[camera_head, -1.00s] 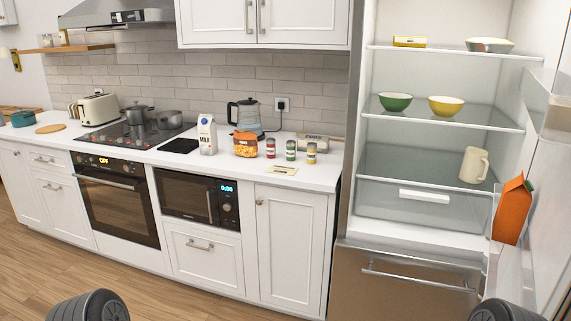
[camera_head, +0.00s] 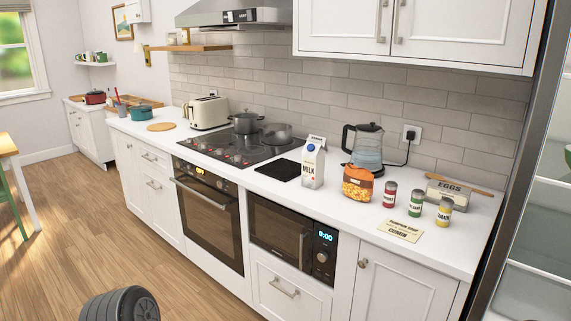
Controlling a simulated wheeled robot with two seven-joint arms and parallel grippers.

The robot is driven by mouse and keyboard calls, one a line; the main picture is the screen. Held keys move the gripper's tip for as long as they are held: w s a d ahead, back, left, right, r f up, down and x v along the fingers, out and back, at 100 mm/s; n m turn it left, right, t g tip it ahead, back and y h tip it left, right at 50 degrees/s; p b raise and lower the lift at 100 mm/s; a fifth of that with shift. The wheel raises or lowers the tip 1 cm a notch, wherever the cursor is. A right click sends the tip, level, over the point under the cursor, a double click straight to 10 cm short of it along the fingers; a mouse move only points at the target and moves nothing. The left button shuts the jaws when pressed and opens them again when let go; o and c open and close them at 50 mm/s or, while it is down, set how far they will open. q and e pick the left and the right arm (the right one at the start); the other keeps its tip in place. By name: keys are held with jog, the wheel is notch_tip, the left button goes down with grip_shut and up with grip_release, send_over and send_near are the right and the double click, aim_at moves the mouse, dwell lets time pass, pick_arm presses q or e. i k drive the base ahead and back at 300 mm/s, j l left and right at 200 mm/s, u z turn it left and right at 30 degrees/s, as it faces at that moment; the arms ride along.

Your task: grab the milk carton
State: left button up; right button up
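The milk carton (camera_head: 313,164) is white with a blue round mark and the word MILK. It stands upright on the white counter (camera_head: 290,190), between a black mat and an orange-fronted container. No gripper is near it or touching it. A dark ribbed rounded part of my own body shows at the bottom left edge. Neither of my grippers shows in the head view.
Beside the carton are a black mat (camera_head: 277,170), a glass kettle (camera_head: 364,148), an orange container (camera_head: 357,184) and several small jars (camera_head: 415,204). Pots (camera_head: 246,122) stand on the cooktop. The fridge (camera_head: 535,220) stands open at right. The floor in front is clear.

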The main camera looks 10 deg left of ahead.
aim_at(313, 153)
jog(key=i+j+u, duration=0.2)
jog(key=i+u, duration=0.2)
jog(key=i+j+u, duration=0.15)
jog(key=i+u, duration=0.55)
jog(key=u, duration=0.15)
jog(key=i+l+u, duration=0.15)
jog(key=i+u, duration=0.4)
jog(key=i, duration=0.95)
jog(key=z, duration=4.15)
